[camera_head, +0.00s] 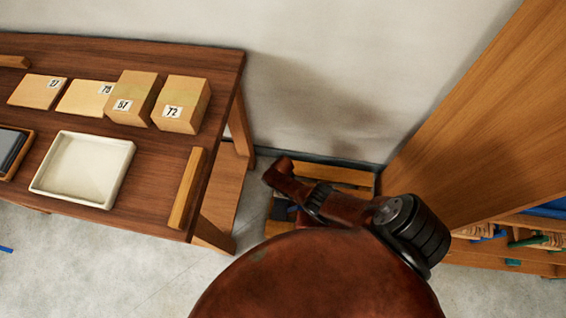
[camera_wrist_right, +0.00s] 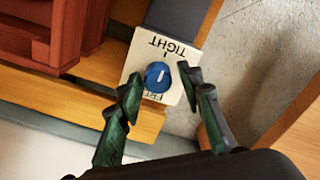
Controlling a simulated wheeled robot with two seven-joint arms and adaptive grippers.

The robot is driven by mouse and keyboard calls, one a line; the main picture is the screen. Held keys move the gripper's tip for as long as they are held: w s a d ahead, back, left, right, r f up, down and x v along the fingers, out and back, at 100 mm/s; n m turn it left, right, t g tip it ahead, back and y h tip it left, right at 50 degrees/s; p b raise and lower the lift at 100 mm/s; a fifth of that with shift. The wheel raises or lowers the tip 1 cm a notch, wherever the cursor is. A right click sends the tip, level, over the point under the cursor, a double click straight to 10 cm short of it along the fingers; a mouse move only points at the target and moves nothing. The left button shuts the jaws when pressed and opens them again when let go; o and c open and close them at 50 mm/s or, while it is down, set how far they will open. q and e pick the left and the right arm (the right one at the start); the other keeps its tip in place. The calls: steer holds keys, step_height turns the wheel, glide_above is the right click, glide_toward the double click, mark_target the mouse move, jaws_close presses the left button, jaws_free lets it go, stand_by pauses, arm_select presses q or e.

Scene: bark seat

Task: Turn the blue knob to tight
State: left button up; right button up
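The blue knob (camera_wrist_right: 157,76) sits on a white plate (camera_wrist_right: 178,48) in the right wrist view. The plate reads TIGHT at its upper end and a partly hidden word starting with FR at its lower end; the lettering appears upside down. A short white mark shows on the knob, but I cannot tell surely which end it points to. My right gripper (camera_wrist_right: 159,82) is open, with one dark green finger on each side of the knob. I cannot tell whether either finger touches it. In the head view my arm hides the knob. My left gripper is not in view.
A wooden table (camera_head: 160,62) at left carries numbered boxes (camera_head: 182,103) and a white tray (camera_head: 110,190). A low wooden piece (camera_head: 345,174) stands by the wall, partly behind my arm. A tall wooden panel (camera_head: 480,110) and shelves with tools (camera_head: 500,262) close off the right.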

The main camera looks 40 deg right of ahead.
steer(key=shift+o, duration=0.6)
steer(key=shift+r, duration=0.8)
step_height(320, 180, up, 10)
steer(key=shift+r, duration=0.25)
